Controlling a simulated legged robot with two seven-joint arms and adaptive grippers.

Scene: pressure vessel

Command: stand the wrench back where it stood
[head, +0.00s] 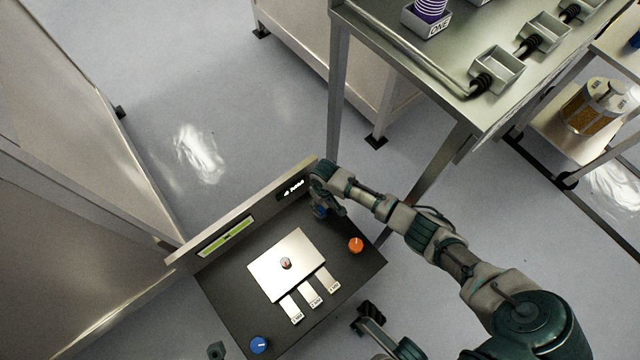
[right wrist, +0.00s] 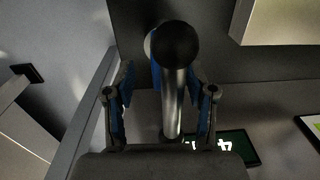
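My right gripper (head: 322,211) is low over the far right corner of the dark control panel (head: 228,288), close to its raised back wall. In the right wrist view its two blue-padded fingers (right wrist: 160,110) are spread apart. Gaps show between the rod and both fingers. I cannot tell whether its far end touches the panel. In the head view the wrench is not distinguishable at the gripper.
The panel carries an orange knob (head: 356,245), a blue knob (head: 259,345), a light plate (head: 270,267) with a small dial, several labelled strips and a green display (head: 225,236). A steel table (head: 440,65) with grey trays stands at the upper right. Open floor lies behind the panel.

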